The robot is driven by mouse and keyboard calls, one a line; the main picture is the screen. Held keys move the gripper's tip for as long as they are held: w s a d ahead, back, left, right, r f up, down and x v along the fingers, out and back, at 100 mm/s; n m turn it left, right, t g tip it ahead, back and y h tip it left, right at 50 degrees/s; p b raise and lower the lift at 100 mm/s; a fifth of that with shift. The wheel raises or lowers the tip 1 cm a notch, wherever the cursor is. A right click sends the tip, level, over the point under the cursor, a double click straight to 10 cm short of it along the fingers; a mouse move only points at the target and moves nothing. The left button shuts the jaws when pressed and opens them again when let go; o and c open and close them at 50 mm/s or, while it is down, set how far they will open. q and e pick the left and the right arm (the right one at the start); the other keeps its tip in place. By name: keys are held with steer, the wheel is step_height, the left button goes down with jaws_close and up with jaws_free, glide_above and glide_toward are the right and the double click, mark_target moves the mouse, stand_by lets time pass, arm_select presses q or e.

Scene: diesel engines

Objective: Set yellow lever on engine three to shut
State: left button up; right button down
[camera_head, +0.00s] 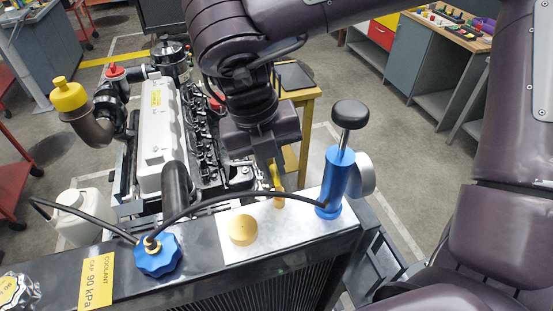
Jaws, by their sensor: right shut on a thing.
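The yellow lever (278,184) stands near the back edge of a pale plate (284,237) on top of the engine's radiator (200,262). My right gripper (272,163) reaches down from above and is shut on the lever's upper part. The fingers hide some of the lever, and its pivot is hard to make out. The lever looks roughly upright from here. No engine number can be read. My left gripper is not in view.
A blue hand pump (336,180) with a black knob (350,114) stands close right of the lever. A black hose runs from its base to a blue cap (157,255). A brass cap (243,230) sits in front. The engine block (160,135) lies behind, left.

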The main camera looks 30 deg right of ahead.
steer(key=shift+a+n, duration=0.25)
steer(key=shift+n, duration=0.45)
steer(key=shift+w, duration=0.1)
steer(key=c, duration=1.7)
jaws_free()
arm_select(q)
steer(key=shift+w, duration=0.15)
arm_select(e)
steer(key=shift+o, duration=1.2)
steer(key=shift+w, duration=0.15)
